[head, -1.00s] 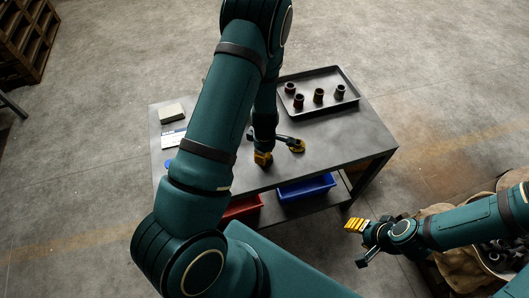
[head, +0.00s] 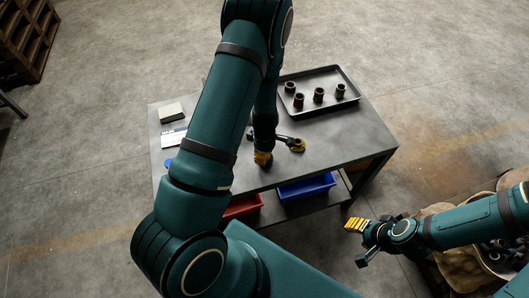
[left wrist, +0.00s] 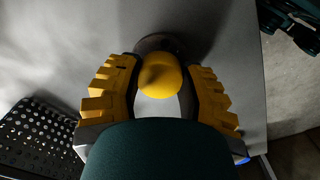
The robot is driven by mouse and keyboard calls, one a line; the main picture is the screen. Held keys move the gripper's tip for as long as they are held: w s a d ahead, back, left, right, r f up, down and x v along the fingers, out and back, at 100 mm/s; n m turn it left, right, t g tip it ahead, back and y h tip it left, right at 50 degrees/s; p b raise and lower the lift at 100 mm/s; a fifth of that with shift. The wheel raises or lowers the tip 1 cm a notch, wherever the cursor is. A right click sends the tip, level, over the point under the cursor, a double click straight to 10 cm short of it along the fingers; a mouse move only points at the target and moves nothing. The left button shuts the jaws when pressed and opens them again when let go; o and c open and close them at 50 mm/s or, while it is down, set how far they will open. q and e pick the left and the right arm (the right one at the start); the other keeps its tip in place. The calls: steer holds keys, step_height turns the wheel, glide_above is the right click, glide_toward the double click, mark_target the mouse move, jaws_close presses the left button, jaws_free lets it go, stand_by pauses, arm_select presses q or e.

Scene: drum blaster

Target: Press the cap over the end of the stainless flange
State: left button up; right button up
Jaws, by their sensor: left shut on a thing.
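The yellow rounded cap (left wrist: 160,75) sits between the yellow-padded fingers of my left gripper (left wrist: 160,92) in the left wrist view. My left gripper is shut on it. A dark round rim, apparently the flange (left wrist: 176,44), shows just behind the cap; whether the cap is seated over its end I cannot tell. In the head view, my left gripper (head: 280,152) is low over the front of the grey table (head: 345,135); the cap and flange cannot be made out there. My right gripper (head: 360,245) is open and empty, off the table at the lower right.
A black tray (head: 352,80) with several dark pipe pieces stands at the table's back right. A blue bin (head: 306,188) and a red bin (head: 240,207) are below the tabletop. A grey block (head: 171,113) lies at the left. A sack (head: 460,265) of parts is below my right arm.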

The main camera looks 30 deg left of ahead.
stand_by(0.3)
arm_select(q)
steer(key=o, duration=1.3)
steer(key=shift+o, duration=0.2)
steer(key=shift+r+p, duration=2.15)
steer(key=shift+r, duration=0.35)
